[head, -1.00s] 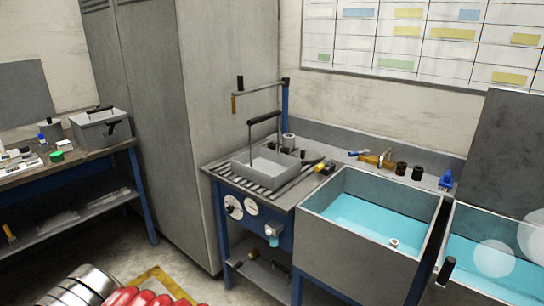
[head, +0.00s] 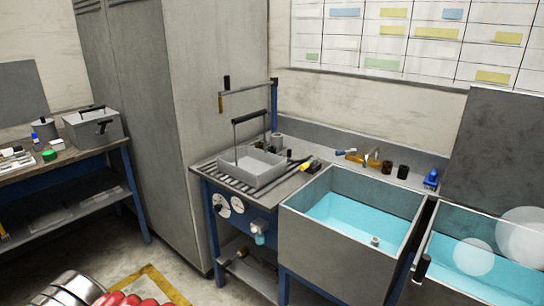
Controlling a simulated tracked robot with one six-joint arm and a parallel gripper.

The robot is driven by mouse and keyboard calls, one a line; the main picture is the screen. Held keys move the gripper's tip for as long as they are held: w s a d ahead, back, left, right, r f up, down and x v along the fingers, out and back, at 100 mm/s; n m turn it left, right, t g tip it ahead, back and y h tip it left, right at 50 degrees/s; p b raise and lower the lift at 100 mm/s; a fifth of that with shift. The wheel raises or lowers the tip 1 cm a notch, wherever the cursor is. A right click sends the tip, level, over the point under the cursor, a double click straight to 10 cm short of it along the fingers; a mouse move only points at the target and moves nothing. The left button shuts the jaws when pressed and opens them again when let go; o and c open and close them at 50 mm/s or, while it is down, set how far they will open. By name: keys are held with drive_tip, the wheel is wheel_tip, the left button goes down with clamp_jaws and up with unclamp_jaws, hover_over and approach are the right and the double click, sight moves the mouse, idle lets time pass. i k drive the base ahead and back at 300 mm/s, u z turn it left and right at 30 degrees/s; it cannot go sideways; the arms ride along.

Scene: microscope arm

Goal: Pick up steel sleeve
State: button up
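A small grey metal ring-like piece (head: 375,241) shows at the blue-liquid tank (head: 320,235), near its front right inside corner; it could be the steel sleeve. A short grey metal cylinder (head: 277,141) stands on the bench behind the wire-handled tray (head: 262,178); it could also be the sleeve. I cannot tell for certain which one is the sleeve. My gripper is not in view, so its state and its place relative to these pieces do not show.
A second blue-liquid tank (head: 465,262) stands at the right, with a dark upright lid behind it. Small jars and a blue bottle (head: 431,179) stand on the back ledge. A tall grey cabinet (head: 165,130) and a side bench are at the left.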

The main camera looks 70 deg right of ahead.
sight(273, 150)
drive_tip(key=k, duration=1.15)
drive_tip(key=z, duration=1.25)
drive_tip(key=i, duration=1.7)
drive_tip(key=z, duration=0.1)
